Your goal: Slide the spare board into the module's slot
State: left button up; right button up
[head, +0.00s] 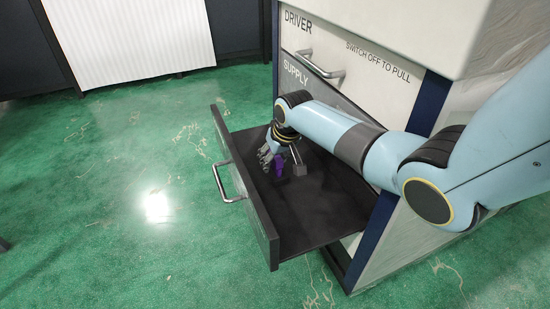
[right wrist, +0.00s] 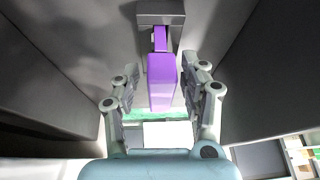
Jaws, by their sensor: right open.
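A purple piece (head: 278,165), likely the spare board, is inside the open drawer (head: 325,205). In the right wrist view the purple piece (right wrist: 162,82) extends from a grey block (right wrist: 158,18) toward the camera. My right gripper (head: 270,155) reaches down into the drawer at the purple piece. In the right wrist view its two fingers (right wrist: 160,88) are open on either side of the piece, with gaps visible on both sides. I cannot make out a module slot in either view. My left gripper is not in view.
The drawer's front panel with a metal handle (head: 229,184) faces left. The cabinet (head: 385,85) stands behind, with DRIVER and SUPPLY labels and a closed upper drawer handle (head: 321,66). Drawer walls flank my gripper. The green floor (head: 110,190) at left is clear.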

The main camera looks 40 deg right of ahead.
jog(key=v, duration=1.2)
